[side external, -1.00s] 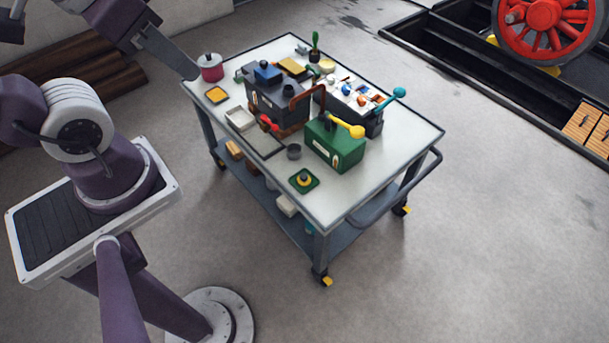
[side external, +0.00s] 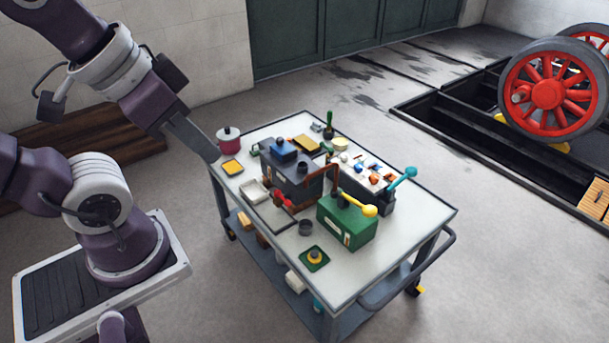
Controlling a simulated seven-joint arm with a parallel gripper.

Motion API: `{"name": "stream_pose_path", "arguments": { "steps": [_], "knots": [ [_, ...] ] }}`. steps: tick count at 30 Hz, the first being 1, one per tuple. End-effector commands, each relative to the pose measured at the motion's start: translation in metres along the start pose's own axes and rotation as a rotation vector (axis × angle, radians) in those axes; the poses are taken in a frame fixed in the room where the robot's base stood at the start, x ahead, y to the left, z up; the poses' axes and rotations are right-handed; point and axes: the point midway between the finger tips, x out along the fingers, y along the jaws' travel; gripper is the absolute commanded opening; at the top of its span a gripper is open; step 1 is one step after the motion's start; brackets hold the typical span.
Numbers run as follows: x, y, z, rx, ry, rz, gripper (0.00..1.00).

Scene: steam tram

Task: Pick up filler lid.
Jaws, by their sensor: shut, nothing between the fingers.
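My gripper (side external: 214,155) reaches in from the upper left. Its narrow grey fingers are shut and empty, with the tip at the trolley's left edge, close to the dark-red pot (side external: 229,146). I cannot tell whether it touches the pot. No part is plainly marked as the filler lid. A yellow square piece with a dark edge (side external: 232,167) lies beside the pot.
A dark blue-grey block (side external: 292,175) and a green box with a yellow-knobbed lever (side external: 345,222) stand mid-trolley. A teal-knobbed lever (side external: 403,176) rises at right. The front corner is mostly clear.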

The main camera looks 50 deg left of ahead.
Motion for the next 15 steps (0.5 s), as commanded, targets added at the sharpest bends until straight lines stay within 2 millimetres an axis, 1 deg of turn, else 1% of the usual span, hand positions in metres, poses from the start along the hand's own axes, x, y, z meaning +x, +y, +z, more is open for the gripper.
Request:
{"name": "stream_pose_path", "arguments": {
  "steps": [14, 15],
  "knots": [
    [0.0, 0.0, 0.0, 0.0, 0.0, 0.0, 0.0],
    [0.0, 0.0, 0.0, 0.0, 0.0, 0.0, 0.02]
  ]
}}
